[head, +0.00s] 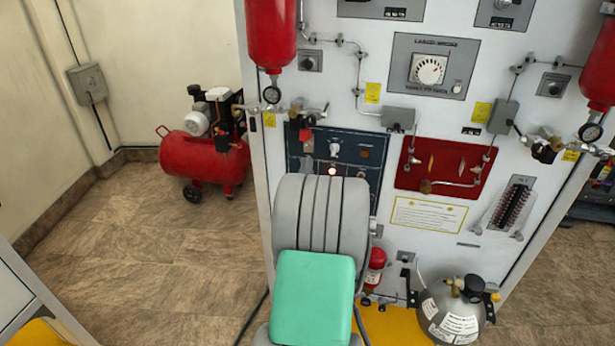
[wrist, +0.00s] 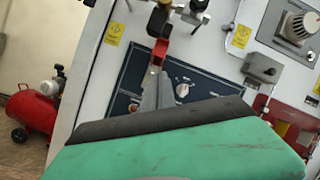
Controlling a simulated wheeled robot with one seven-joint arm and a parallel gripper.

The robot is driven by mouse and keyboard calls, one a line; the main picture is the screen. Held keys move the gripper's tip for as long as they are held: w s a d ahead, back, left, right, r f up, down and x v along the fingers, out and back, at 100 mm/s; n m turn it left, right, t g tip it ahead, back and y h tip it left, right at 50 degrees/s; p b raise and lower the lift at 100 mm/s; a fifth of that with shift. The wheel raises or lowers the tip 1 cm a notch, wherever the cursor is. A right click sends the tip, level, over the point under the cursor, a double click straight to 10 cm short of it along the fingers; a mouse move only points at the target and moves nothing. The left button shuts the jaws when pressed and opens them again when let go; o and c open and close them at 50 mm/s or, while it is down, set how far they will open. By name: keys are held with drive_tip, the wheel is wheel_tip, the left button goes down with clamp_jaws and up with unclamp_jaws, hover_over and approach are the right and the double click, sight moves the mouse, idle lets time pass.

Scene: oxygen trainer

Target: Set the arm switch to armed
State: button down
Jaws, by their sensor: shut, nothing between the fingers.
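A dark blue panel (head: 372,150) is set in the white wall console, left of centre. It carries a pale knob (head: 334,148), a glowing red lamp (head: 332,170) and an amber round piece. I cannot read its labels or tell which control is the arm switch, or its position. In the wrist view the panel (wrist: 205,82) and knob (wrist: 183,90) show behind my gripper (wrist: 156,74). Its grey fingers are shut and empty, pointing at the panel's upper left, left of the knob. A red piece (wrist: 158,52) appears just beyond the fingertips; contact is unclear. My arm hides my gripper in the head view.
Valves and thin pipes (head: 270,108) project above the panel. A red plate (head: 445,150) with piping is to its right. A red compressor (head: 208,155) stands on the floor at left. A grey tank (head: 450,312) and a red extinguisher (head: 376,268) stand below the console.

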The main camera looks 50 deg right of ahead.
drive_tip(key=s+a, duration=0.1)
drive_tip(key=a, duration=0.2)
drive_tip(key=shift+s+r, duration=0.4)
